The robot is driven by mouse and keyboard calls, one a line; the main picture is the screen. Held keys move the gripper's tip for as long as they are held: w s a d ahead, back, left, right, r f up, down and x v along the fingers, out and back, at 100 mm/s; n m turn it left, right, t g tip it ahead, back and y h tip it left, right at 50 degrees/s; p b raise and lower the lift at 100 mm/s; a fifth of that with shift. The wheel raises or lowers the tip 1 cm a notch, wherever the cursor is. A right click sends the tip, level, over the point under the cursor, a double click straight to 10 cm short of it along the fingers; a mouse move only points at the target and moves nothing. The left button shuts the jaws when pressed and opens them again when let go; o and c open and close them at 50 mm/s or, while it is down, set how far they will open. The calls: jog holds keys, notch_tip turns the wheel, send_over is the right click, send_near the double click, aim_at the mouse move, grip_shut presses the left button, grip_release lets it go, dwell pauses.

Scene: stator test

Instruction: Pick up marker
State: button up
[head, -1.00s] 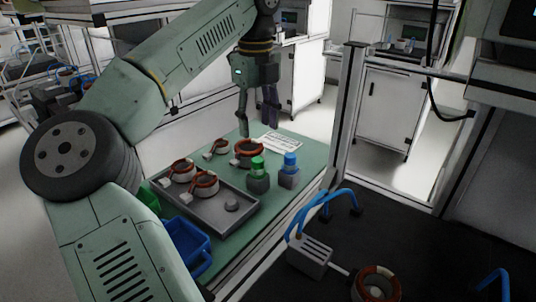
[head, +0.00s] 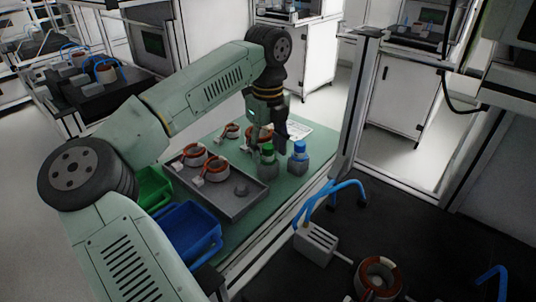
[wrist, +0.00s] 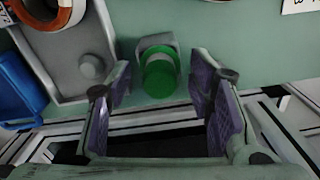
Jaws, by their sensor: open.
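A green-capped piece (head: 267,149), which looks like the marker, stands upright in a small grey holder (head: 267,169) on the green table mat. A similar blue-capped piece (head: 299,146) stands in a grey holder just right of it. My gripper (head: 266,140) is directly above and behind the green piece, pointing down. In the wrist view, my gripper (wrist: 160,70) is open, with the green cap (wrist: 158,80) seen from above between its two fingers. I see no contact; the exact height gap cannot be told.
Left of the holder is a grey tray (head: 235,207) with copper-wound rings (head: 193,154) and a round grey knob (head: 241,190). Another ring stands behind the green piece. Blue (head: 188,235) and green bins (head: 152,187) stand at the table's left. A metal post (head: 358,100) rises at right.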

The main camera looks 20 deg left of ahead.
jog(key=shift+c, duration=0.5)
grip_shut()
